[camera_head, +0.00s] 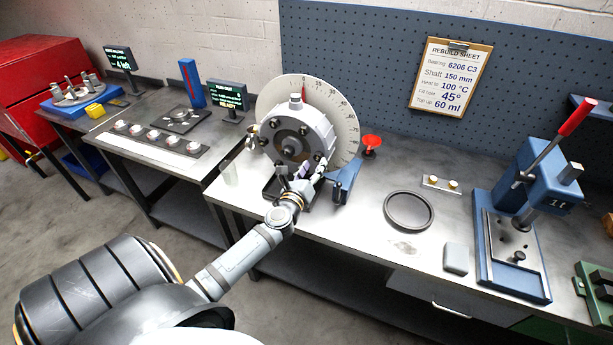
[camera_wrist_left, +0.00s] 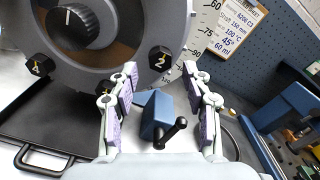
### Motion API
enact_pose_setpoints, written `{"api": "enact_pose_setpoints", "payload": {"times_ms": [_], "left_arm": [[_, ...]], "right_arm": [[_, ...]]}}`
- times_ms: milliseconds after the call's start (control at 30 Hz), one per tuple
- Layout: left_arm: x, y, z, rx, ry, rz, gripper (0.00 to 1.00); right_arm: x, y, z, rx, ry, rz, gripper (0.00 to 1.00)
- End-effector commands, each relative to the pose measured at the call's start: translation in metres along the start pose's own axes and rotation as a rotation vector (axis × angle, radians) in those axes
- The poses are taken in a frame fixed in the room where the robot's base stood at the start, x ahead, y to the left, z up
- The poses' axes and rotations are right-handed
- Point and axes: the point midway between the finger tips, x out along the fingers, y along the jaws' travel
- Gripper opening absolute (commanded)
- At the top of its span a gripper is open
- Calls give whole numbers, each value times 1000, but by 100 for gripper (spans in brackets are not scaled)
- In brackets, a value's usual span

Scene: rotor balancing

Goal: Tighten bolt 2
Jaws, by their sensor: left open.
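The grey rotor housing (camera_head: 299,113) stands upright in front of a round dial plate (camera_head: 345,118) on the bench. In the left wrist view, bolt 2 (camera_wrist_left: 159,59) is a black hex head with a yellow numeral on the rotor face (camera_wrist_left: 115,42). My left gripper (camera_wrist_left: 160,76) is open and empty, with bolt 2 ahead of and between its fingertips, apparently not touching them. In the head view, my left gripper (camera_head: 303,174) is at the rotor's lower front and covers part of it. Another bolt (camera_wrist_left: 105,88) is partly hidden by the left finger. My right gripper is not in view.
A blue clamp block (camera_wrist_left: 152,112) with a black lever sits low between the fingers; the blue stand (camera_head: 347,180) shows beside the rotor. A black tray (camera_wrist_left: 40,140) lies below. A dark ring (camera_head: 409,210) and blue press (camera_head: 512,230) stand to the right.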

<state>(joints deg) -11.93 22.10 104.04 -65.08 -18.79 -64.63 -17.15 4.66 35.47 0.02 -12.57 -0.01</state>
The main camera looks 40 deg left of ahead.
Motion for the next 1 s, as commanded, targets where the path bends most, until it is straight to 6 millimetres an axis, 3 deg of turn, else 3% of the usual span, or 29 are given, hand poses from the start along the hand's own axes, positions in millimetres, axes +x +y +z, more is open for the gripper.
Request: {"api": "enact_pose_setpoints", "payload": {"times_ms": [200,400,1000], "left_arm": [[-56,1,-2,2,5,0,49],[-87,1,-1,1,3,1,49],[-94,0,0,-1,1,0,49]], "right_arm": [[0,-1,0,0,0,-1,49],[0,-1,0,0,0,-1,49],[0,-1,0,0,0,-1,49]]}}
